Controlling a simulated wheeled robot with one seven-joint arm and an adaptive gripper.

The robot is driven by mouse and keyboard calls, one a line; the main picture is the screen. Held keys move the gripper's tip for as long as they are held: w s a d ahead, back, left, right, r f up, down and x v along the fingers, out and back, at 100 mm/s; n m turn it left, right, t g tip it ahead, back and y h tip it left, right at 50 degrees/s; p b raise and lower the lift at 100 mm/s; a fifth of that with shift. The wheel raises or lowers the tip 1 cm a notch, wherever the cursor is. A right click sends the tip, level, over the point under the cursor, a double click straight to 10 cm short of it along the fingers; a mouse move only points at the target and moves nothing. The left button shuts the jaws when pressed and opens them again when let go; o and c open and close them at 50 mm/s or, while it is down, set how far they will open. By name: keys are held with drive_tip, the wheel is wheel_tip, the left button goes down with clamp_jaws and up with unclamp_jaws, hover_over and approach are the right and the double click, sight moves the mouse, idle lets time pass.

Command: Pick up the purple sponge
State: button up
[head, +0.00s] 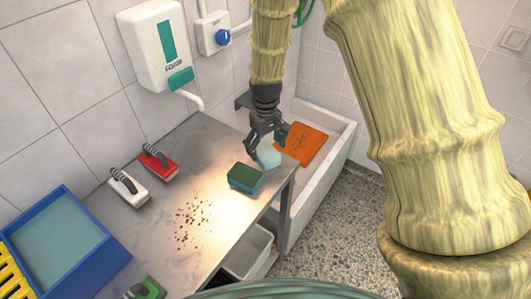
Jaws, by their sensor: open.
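No purple sponge shows in the head view. A pale blue-green block, perhaps a sponge (269,157), stands near the right edge of the metal table (215,150). A teal sponge with a dark green top (245,179) lies just in front of it, near the same edge. My gripper (268,142) points down with its fingers apart, at the pale block. The fingers partly cover the block, and I cannot tell whether they touch it.
A red brush (159,161), a white brush (130,187) and a green brush (149,289) lie on the table. Dark crumbs (193,222) are scattered mid-table. A blue tray (118,258) is at left. A dispenser (148,42) hangs above.

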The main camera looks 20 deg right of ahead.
sight(266, 151)
drive_tip(key=shift+f+p, duration=0.35)
drive_tip(key=shift+f, duration=1.1)
drive_tip(key=c, duration=0.8)
drive_tip(key=shift+r, duration=0.1)
drive_tip(key=shift+r, duration=0.55)
drive_tip(key=shift+r+b, duration=1.35)
drive_tip(key=shift+r, duration=3.05)
